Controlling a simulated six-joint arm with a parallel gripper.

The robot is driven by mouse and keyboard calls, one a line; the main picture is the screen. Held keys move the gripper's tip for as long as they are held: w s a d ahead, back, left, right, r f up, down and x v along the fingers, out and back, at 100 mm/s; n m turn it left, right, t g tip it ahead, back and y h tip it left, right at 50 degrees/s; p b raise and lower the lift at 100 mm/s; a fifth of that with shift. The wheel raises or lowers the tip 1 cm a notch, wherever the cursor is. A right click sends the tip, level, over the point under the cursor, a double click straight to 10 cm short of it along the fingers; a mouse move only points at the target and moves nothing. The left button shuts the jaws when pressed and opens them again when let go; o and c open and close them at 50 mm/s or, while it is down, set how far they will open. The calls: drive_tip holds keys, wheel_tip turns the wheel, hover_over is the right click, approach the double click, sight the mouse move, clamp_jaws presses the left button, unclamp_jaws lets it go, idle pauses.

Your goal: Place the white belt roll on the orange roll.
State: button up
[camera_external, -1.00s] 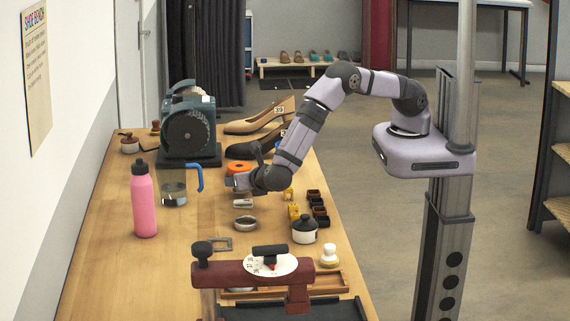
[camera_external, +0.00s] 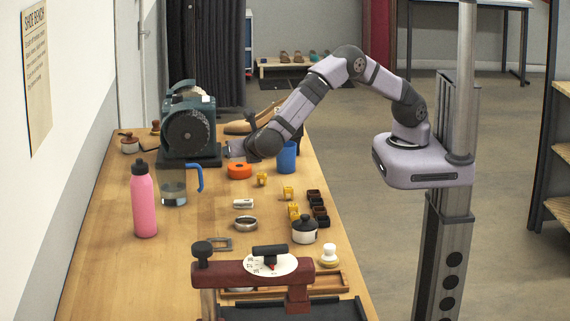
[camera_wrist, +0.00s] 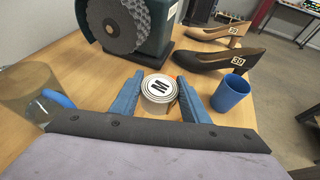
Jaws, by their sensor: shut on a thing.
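My gripper (camera_external: 235,151) is shut on the white belt roll (camera_wrist: 158,88), which lies between the two blue fingers in the wrist view and shows a black mark on its pale top. In the external view I cannot make the white roll out clearly at the fingers. The orange roll (camera_external: 239,171) lies flat on the bench, just below my gripper in the external view. A gap seems to lie between the gripper and it, but I cannot tell how well they line up.
A dark green grinding machine (camera_external: 188,132) stands close behind and left of my gripper. A blue cup (camera_external: 287,157) stands to the right, with shoes (camera_wrist: 224,60) behind it. A glass jug (camera_external: 173,188), pink bottle (camera_external: 144,202) and yellow pieces (camera_external: 262,179) stand nearby.

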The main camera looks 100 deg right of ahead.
sight(239, 165)
drive_tip(key=d+b, duration=0.1)
drive_tip(key=d, duration=0.1)
drive_tip(key=d+m+g+b, duration=0.1)
drive_tip(key=d, duration=0.2)
drive_tip(key=d+m+g+b, duration=0.1)
drive_tip(key=d, duration=0.2)
drive_tip(key=shift+w+d+r+h, duration=0.2)
drive_tip(key=shift+w+r+h, duration=0.1)
drive_tip(key=shift+w, duration=0.1)
wheel_tip(239, 165, up, 3)
drive_tip(key=s+d+g, duration=0.1)
drive_tip(key=d, duration=0.2)
drive_tip(key=shift+s+a+f+p, duration=0.15)
drive_tip(key=shift+f+p, duration=0.15)
drive_tip(key=shift+f, duration=2.15)
drive_tip(key=shift+a+f+p, duration=0.1)
drive_tip(key=shift+f+p, duration=0.2)
drive_tip(key=shift+f, duration=2.15)
drive_tip(key=shift+f, duration=0.1)
drive_tip(key=o, duration=1.1)
drive_tip(key=shift+m, duration=0.3)
